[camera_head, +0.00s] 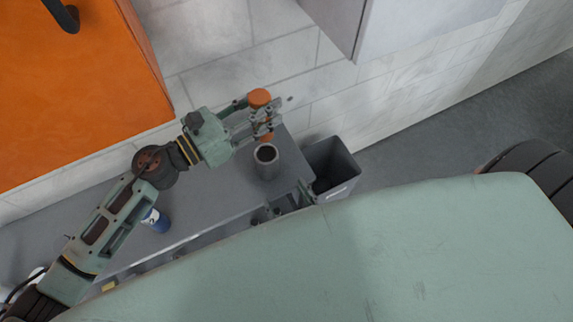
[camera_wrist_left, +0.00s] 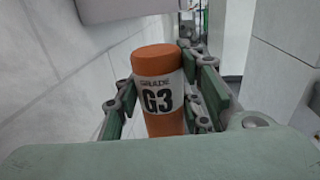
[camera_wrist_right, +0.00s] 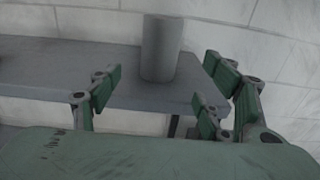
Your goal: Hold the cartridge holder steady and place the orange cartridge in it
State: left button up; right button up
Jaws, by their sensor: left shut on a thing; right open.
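The orange cartridge (camera_head: 259,97) has a white label reading G3, seen in the left wrist view (camera_wrist_left: 158,97). My left gripper (camera_head: 264,118) is shut around it and holds it upright. The cartridge holder (camera_head: 268,163) is a grey cylinder with an open top, standing on the grey bench near its right end. In the head view the cartridge appears just beyond the holder's mouth, apart from it. My right gripper (camera_wrist_right: 160,95) is open and empty, with the holder (camera_wrist_right: 161,48) ahead between its fingers. It is partly hidden by my body in the head view.
The grey bench (camera_head: 210,198) runs along a white tiled wall. A dark grey bin (camera_head: 333,168) stands by its right end. A blue can (camera_head: 157,220) stands on the bench to the left. A grey wall cabinet (camera_head: 420,25) and an orange panel (camera_head: 70,100) are nearby.

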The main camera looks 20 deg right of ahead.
jog(key=w, duration=1.2)
jog(key=shift+a, duration=0.2)
jog(key=shift+c, duration=0.3)
jog(key=c, duration=1.3)
pick_arm(q)
jog(key=shift+d+f+n+t, duration=0.15)
jog(key=shift+f+n+t, duration=0.15)
jog(key=shift+f+t, duration=0.2)
notch_tip(320, 180, down, 4)
jog(key=n+t+y, duration=0.1)
jog(key=n+t, duration=0.2)
jog(key=t, duration=0.1)
jog(key=shift+y, duration=0.4)
pick_arm(e)
jog(key=shift+s, duration=0.1)
pick_arm(q)
send_over(266, 145)
jog(key=s, duration=0.2)
jog(key=shift+t, duration=0.3)
jog(key=f, duration=0.5)
jog(key=shift+s+a+f, duration=0.15)
jog(key=shift+s+a, duration=0.05)
jog(key=shift+a, duration=0.2)
jog(key=shift+f, duration=2.4)
